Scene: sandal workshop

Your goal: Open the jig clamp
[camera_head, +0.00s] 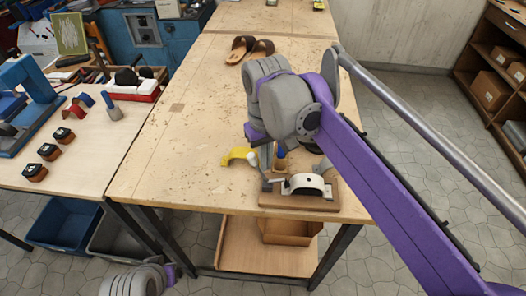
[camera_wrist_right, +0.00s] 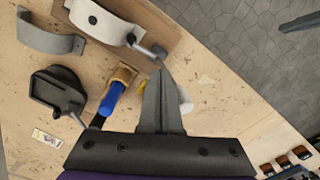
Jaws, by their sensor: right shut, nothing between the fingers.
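The jig clamp (camera_head: 306,186) sits near the front edge of the wooden table, a pale arch on a brown wooden base. At the top of the right wrist view its arch (camera_wrist_right: 98,20) and a metal lever with a light end (camera_wrist_right: 147,47) show. My right gripper (camera_wrist_right: 163,75) is shut and empty, its fingertips close to the lever; I cannot tell if they touch it. In the head view my own wrist largely hides that gripper. A grey arm part of mine shows at the bottom left, but the left gripper does not show.
A blue-handled tool (camera_wrist_right: 112,98), a grey curved band (camera_wrist_right: 48,38) and a black object (camera_wrist_right: 58,90) lie near the clamp. A yellow object (camera_head: 238,155) lies left of it. Brown sandals (camera_head: 248,50) lie at the back. The table's left middle is clear.

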